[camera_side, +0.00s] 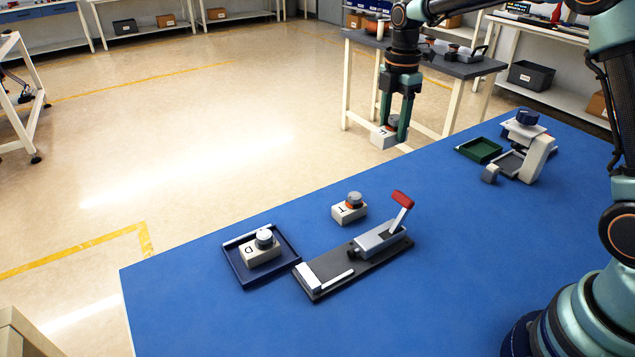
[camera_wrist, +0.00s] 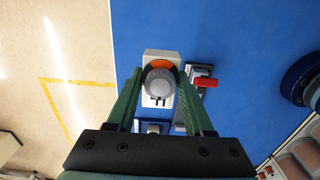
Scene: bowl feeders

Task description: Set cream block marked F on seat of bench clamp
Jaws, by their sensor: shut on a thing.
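My gripper (camera_side: 391,135) is shut on a cream block (camera_side: 381,138) with a grey knob and an orange ring; its dark mark looks like F but is small. The held block shows between the fingers in the wrist view (camera_wrist: 160,54), knob facing the camera. A clamp with a red handle (camera_side: 403,199) stands on the table, nearer and left of my gripper. Its dark base (camera_side: 337,281) has a pale end stop and a thin pale rail; its seat is empty. The handle stands up, tilted.
A cream block marked I (camera_side: 349,213) stands behind the clamp. A cream block marked D (camera_side: 260,254) sits in a dark blue tray (camera_side: 282,271). A green tray (camera_side: 479,150) and a white fixture with a blue knob (camera_side: 540,152) stand far right. The near table is clear.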

